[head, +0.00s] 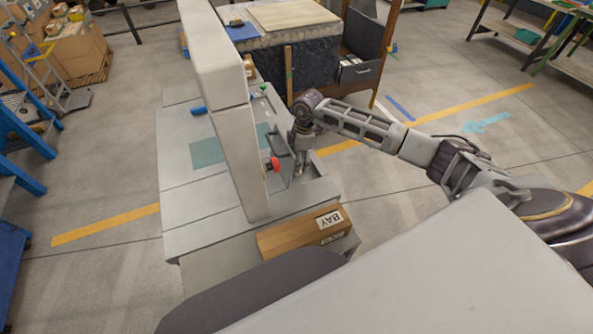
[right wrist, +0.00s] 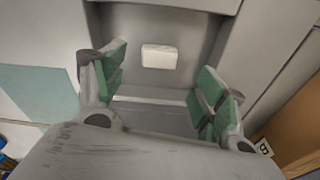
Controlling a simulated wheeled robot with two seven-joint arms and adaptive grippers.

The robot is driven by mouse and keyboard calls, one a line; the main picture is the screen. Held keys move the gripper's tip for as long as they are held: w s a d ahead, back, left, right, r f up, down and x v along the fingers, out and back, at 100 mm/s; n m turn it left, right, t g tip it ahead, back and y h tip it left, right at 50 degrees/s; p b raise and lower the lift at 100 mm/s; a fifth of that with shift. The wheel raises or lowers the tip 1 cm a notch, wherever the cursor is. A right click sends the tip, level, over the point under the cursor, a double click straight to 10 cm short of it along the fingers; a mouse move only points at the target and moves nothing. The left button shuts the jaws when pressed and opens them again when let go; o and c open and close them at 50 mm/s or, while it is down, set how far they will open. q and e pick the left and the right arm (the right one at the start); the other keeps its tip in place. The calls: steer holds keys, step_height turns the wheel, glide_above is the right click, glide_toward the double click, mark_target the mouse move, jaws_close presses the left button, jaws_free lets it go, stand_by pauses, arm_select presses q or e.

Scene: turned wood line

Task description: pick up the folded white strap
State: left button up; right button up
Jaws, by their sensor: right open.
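The folded white strap (right wrist: 159,56) shows in the right wrist view as a small pale block with rounded corners. It lies in a grey recess, near the top middle of the picture. My right gripper (right wrist: 158,88) is open, its green-padded fingers spread on either side with nothing between them. The strap is beyond the fingertips, apart from them. In the head view my right gripper (head: 299,165) points down at the grey machine, beside its upright panel. I cannot make out the strap there. My left gripper is not in view.
A tall pale column (head: 225,95) rises from the machine table (head: 190,205), with a red knob (head: 273,164) near my right gripper.

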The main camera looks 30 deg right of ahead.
steer(key=shift+w+a+f+p, duration=0.1)
steer(key=shift+f+p, duration=0.15)
steer(key=shift+f, duration=1.05)
steer(key=shift+w+a+f+p, duration=0.1)
steer(key=shift+f+p, duration=0.1)
steer(key=shift+f, duration=1.05)
steer(key=c, duration=0.8)
